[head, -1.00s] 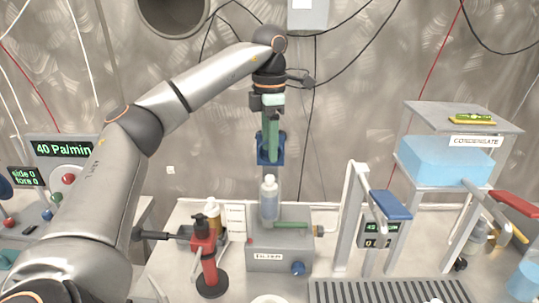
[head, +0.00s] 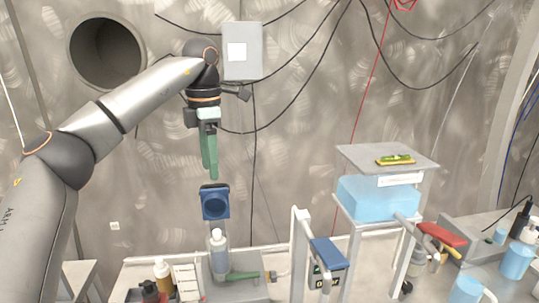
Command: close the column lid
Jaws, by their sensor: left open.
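A blue square piece with a dark round recess (head: 215,203) stands at the top of the grey column (head: 213,226) in the head view. Its recessed face is turned towards me, and it looks like the column lid standing raised; I cannot make out the hinge. My left gripper (head: 209,172) hangs above it with its green fingers pointing down. The fingers are open and empty, and in the picture there is a small gap between their tips and the blue piece. A clear bottle with a white cap (head: 219,258) stands in front of the column. My right gripper is not in view.
A green handle (head: 243,276) lies right of the bottle. A blue lever (head: 328,252) on a grey frame stands further right, beside a stand with a blue tank (head: 375,199). A brown bottle (head: 162,275) is at left. The wall behind has hanging cables.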

